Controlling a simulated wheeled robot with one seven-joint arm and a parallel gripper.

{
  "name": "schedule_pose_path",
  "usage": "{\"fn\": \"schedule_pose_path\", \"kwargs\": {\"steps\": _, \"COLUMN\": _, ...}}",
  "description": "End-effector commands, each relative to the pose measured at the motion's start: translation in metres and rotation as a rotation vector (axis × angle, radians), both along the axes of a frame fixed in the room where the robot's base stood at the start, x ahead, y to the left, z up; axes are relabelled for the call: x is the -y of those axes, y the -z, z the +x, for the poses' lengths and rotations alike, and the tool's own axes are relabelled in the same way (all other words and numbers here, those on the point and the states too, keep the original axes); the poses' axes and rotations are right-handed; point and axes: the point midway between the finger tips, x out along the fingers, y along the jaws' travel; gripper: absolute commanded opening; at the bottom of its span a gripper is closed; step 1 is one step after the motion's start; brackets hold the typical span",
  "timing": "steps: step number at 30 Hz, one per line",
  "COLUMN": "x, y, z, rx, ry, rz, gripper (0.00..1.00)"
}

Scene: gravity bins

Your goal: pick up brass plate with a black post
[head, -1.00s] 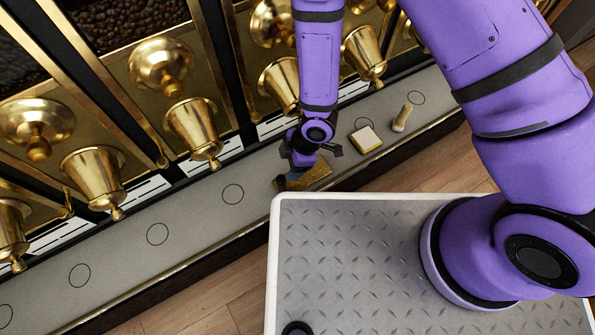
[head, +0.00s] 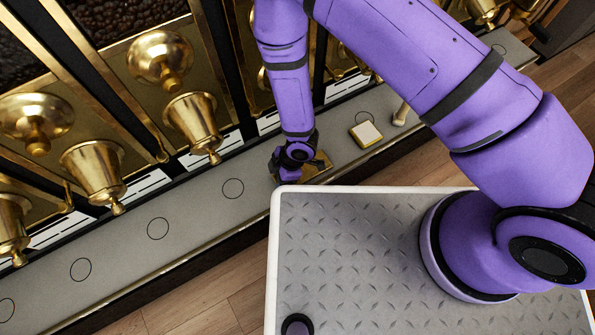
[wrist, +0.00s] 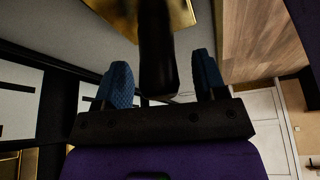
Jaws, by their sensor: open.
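The brass plate (head: 319,163) lies on the grey counter, mostly covered by my gripper in the head view. In the wrist view the plate (wrist: 178,14) shows at the top. Its black post (wrist: 156,55) stands between my two blue fingertips. My gripper (wrist: 160,82) is open, with one finger on each side of the post. A gap shows on both sides, so the fingers look apart from it. In the head view my gripper (head: 290,172) is low over the plate, and its fingertips are hard to make out.
A pale square block with a yellow edge (head: 366,133) and a small light peg-like piece (head: 401,114) stand to the right on the counter (head: 195,205). Brass bin spouts (head: 193,121) line the back. The counter left of my gripper is clear, with printed circles.

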Motion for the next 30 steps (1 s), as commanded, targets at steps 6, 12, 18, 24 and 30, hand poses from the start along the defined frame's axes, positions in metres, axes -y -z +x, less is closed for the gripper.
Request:
{"fn": "schedule_pose_path", "kwargs": {"steps": 6, "x": -0.0030, "y": 0.0079, "z": -0.0008, "rx": 0.000, "ry": 0.001, "rz": 0.000, "gripper": 0.65}}
{"fn": "schedule_pose_path", "kwargs": {"steps": 12, "x": -0.0029, "y": 0.0075, "z": -0.0008, "rx": 0.000, "ry": 0.001, "rz": 0.000, "gripper": 0.51}}
{"fn": "schedule_pose_path", "kwargs": {"steps": 18, "x": -0.0028, "y": 0.0074, "z": -0.0009, "rx": 0.000, "ry": 0.001, "rz": 0.000, "gripper": 0.05}}
{"fn": "schedule_pose_path", "kwargs": {"steps": 24, "x": -0.0029, "y": 0.0073, "z": -0.0008, "rx": 0.000, "ry": 0.001, "rz": 0.000, "gripper": 0.00}}
{"fn": "schedule_pose_path", "kwargs": {"steps": 30, "x": -0.0040, "y": 0.0055, "z": -0.0003, "rx": 0.000, "ry": 0.001, "rz": 0.001, "gripper": 0.00}}
